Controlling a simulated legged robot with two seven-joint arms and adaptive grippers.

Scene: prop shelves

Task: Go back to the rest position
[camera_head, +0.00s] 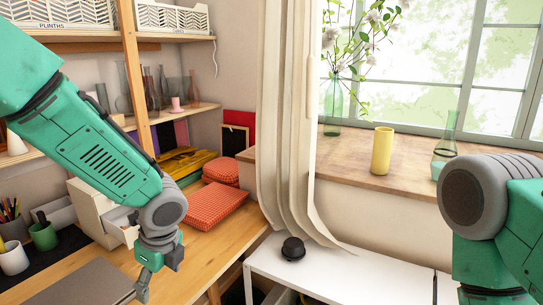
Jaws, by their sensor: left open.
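My left gripper (144,283) hangs at the end of the green left arm, pointing down over the front of the wooden desk (190,262). It is small and partly side-on in this view, and nothing shows between its fingers. It is beside a grey flat board (85,284) on the desk. My right arm comes in at the right edge, in front of the window sill. Its gripper is out of the picture.
A white table (330,272) holds a small black round object (293,248). A yellow vase (382,151) and glass vases stand on the sill (350,165). A red checked box (212,205), cups and a pen holder are on the desk. Shelves stand behind my left arm.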

